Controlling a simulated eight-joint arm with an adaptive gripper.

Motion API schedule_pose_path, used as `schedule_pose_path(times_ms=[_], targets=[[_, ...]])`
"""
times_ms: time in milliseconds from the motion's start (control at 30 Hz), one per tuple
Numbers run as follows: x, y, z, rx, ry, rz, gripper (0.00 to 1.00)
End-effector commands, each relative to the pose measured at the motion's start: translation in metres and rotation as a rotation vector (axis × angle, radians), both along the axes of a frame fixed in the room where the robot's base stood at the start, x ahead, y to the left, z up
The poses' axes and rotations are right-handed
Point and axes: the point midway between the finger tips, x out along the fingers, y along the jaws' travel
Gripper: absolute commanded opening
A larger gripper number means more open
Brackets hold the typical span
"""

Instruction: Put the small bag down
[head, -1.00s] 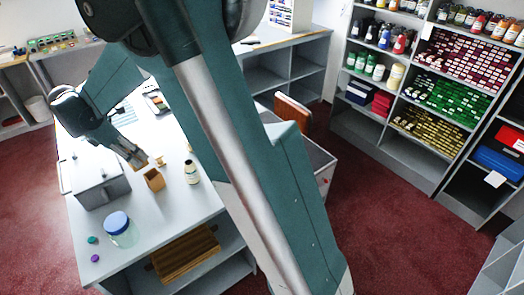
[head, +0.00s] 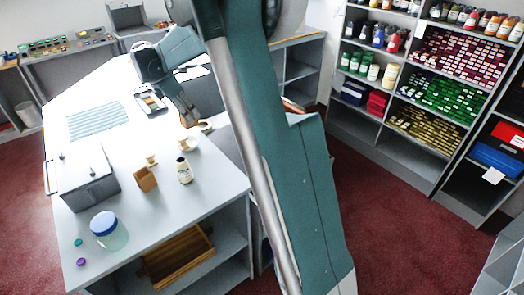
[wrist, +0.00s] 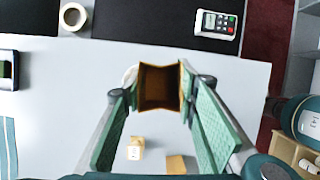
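The small bag (wrist: 160,88) is brown with an open, dark mouth. In the wrist view it sits between the two green-padded fingers of my gripper (wrist: 160,90), which close on its sides. In the head view my gripper (head: 192,121) is over the counter, beyond a white dish (head: 189,145); the bag is hard to make out there. I cannot tell whether its base touches the counter (head: 128,205). Another brown open container (head: 146,179) stands on the counter.
A small spool (head: 151,161), a cream bottle (head: 184,170), a blue-lidded jar (head: 108,229) and a grey box (head: 88,185) stand on the near counter. The wrist view shows a tape roll (wrist: 72,17), a calculator (wrist: 216,24) and bare counter right of the bag.

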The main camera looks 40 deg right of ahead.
Motion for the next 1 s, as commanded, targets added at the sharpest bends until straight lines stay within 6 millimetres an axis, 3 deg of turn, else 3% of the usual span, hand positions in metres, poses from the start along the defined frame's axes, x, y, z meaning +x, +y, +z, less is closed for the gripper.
schedule_pose_path(times_ms=[33,600,800,1000], targets=[[0.001,-0.019,-0.003,0.0,0.0,-0.011,0.25],[-0.008,-0.197,0.0,-0.007,-0.002,-0.066,0.25],[-0.017,-0.246,0.001,-0.01,0.0,-0.08,0.25],[-0.025,-0.279,0.003,-0.013,-0.001,-0.089,0.25]])
